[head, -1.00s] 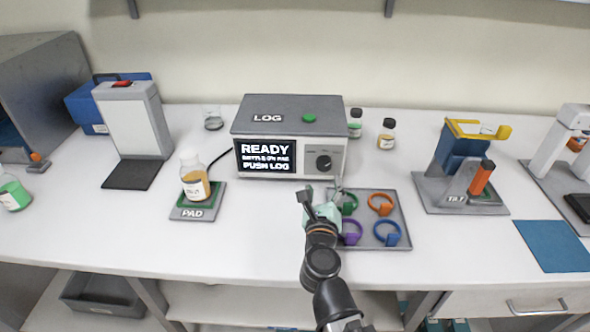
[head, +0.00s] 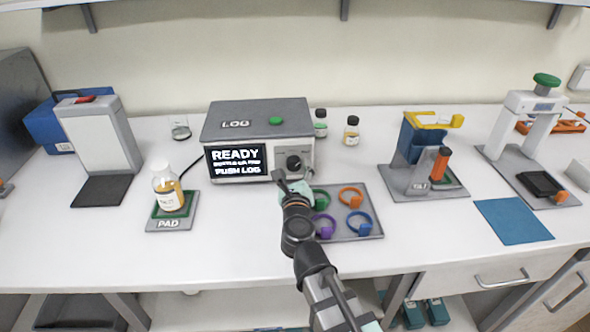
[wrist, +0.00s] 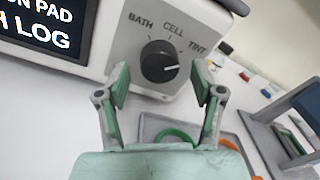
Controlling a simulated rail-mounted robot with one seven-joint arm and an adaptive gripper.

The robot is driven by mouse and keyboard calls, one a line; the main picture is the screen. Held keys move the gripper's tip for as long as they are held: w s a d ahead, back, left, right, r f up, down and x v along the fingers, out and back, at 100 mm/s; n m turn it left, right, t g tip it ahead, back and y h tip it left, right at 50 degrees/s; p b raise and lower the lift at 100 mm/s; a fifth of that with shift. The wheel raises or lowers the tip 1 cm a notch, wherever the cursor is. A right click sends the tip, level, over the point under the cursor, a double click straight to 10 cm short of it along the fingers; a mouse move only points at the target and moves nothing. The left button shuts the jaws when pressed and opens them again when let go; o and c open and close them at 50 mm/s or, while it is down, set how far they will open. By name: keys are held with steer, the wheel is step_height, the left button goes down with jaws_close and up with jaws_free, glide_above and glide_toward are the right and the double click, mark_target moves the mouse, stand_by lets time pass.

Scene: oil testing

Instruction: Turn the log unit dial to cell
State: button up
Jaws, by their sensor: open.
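The log unit (head: 258,135) is a grey box with a lit screen reading READY and PUSH LOG, and a green button on top. Its black round dial (head: 293,163) is on the front right. In the wrist view the dial (wrist: 160,62) sits below the labels BATH, CELL and TINT. Its white pointer mark points right, nearest the TINT side and away from CELL. My gripper (wrist: 160,84) is open and empty, its green-padded fingers apart on either side of the dial in the picture. In the head view my gripper (head: 292,181) is just in front of and below the dial. Contact cannot be told.
A bottle (head: 168,188) stands on the pad (head: 170,224) at left. A tray (head: 372,203) with several coloured rings lies close by, at right of my gripper. A tilt stand (head: 425,182) is farther right. The table front between pad and tray is clear.

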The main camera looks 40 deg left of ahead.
steer(key=shift+w+a, duration=0.35)
steer(key=shift+w, duration=0.05)
steer(key=c, duration=1.1)
steer(key=shift+c, duration=0.2)
steer(key=shift+n+p, duration=0.3)
steer(key=shift+n, duration=0.1)
steer(key=n+p, duration=0.3)
steer(key=n, duration=0.1)
steer(key=shift+r, duration=0.15)
steer(key=n+p, duration=0.2)
steer(key=n, duration=0.3)
steer(key=shift+w+d+y, duration=0.1)
steer(key=shift+y, duration=0.2)
steer(key=shift+n, duration=0.3)
